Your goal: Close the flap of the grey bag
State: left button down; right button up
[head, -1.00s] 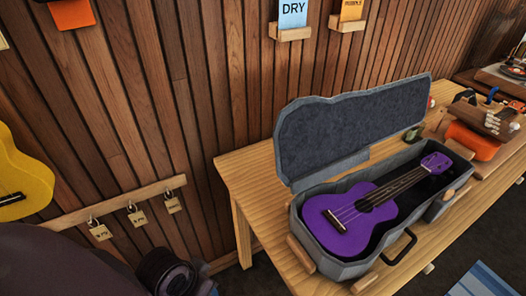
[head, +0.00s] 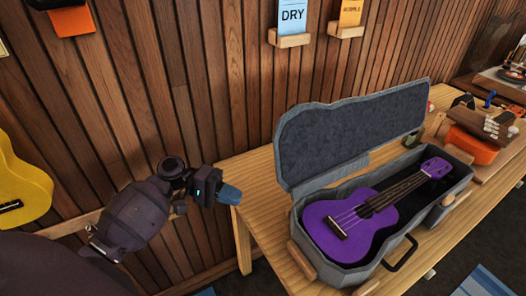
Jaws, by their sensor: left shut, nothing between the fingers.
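The grey bag (head: 345,272) is a case lying on the wooden table, with a purple ukulele (head: 348,222) inside it. Its flap (head: 350,129) stands open, raised along the back side, with its dark lining facing me. A black handle is on the bag's front side. My left gripper (head: 230,194) is shut and empty, with blue fingertips. It is at the table's left end, to the left of the bag and apart from it and the flap. My right gripper is not in view.
The wooden table (head: 253,186) has clear room left of the bag. An orange item (head: 470,146) and wooden pieces stand on it to the right of the bag. A yellow ukulele (head: 22,185) hangs at the far left. The plank wall rises behind the table.

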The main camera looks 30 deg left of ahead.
aim_at(278, 152)
pick_arm(q)
jog(key=w+a+r+n+t+h, duration=0.2)
jog(key=w+a+r+h, duration=0.25)
jog(key=r, duration=0.35)
jog(key=shift+y, duration=0.45)
jog(key=x, duration=0.3)
jog(key=p+x, duration=0.1)
jog(key=x, duration=0.5)
jog(key=shift+w+a+r, duration=0.15)
jog(key=shift+w, duration=0.15)
jog(key=shift+d, duration=0.25)
jog(key=shift+w, duration=0.1)
